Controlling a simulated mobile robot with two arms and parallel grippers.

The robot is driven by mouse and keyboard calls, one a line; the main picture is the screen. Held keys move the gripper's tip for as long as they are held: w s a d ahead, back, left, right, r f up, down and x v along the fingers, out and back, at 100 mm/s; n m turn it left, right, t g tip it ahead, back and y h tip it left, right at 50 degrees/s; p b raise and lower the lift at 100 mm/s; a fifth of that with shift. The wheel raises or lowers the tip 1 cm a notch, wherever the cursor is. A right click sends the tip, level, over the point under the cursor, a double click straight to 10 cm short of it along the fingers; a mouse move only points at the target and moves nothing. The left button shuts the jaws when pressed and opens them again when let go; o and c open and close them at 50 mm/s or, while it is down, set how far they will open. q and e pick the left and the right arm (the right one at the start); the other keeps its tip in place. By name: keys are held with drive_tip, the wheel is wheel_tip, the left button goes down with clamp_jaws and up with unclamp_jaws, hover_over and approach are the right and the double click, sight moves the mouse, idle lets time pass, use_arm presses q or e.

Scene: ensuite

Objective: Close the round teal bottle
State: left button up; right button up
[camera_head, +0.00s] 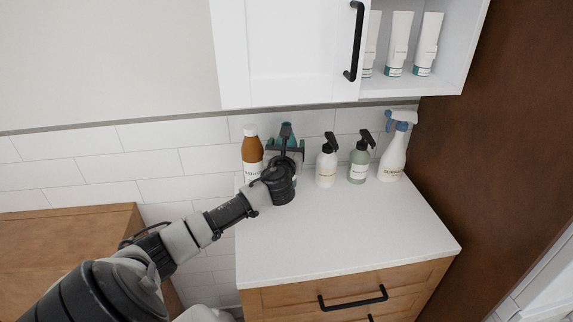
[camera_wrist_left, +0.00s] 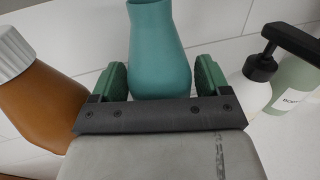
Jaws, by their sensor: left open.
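The teal bottle (camera_wrist_left: 160,45) stands between the two green-padded fingers of my left gripper (camera_wrist_left: 159,80) in the left wrist view. The fingers are open, one on each side of it, with a small gap showing. Its top is cut off by the frame edge there. In the head view, my left gripper (camera_head: 286,150) is at the back left of the counter and hides most of the teal bottle (camera_head: 287,129). I cannot tell whether the bottle's opening is covered. My right gripper is not in view.
A brown bottle with a white cap (camera_head: 252,152) stands close on the left. A white pump bottle (camera_head: 326,168), a green pump bottle (camera_head: 359,165) and a spray bottle (camera_head: 393,158) stand to the right. A cabinet (camera_head: 290,50) hangs above. The counter's front (camera_head: 345,235) is clear.

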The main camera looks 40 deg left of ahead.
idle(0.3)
use_arm(q)
drive_tip(key=shift+w, duration=0.1)
drive_tip(key=c, duration=1.3)
drive_tip(key=shift+a, duration=0.1)
drive_tip(key=shift+c, duration=0.3)
drive_tip(key=shift+r, duration=0.2)
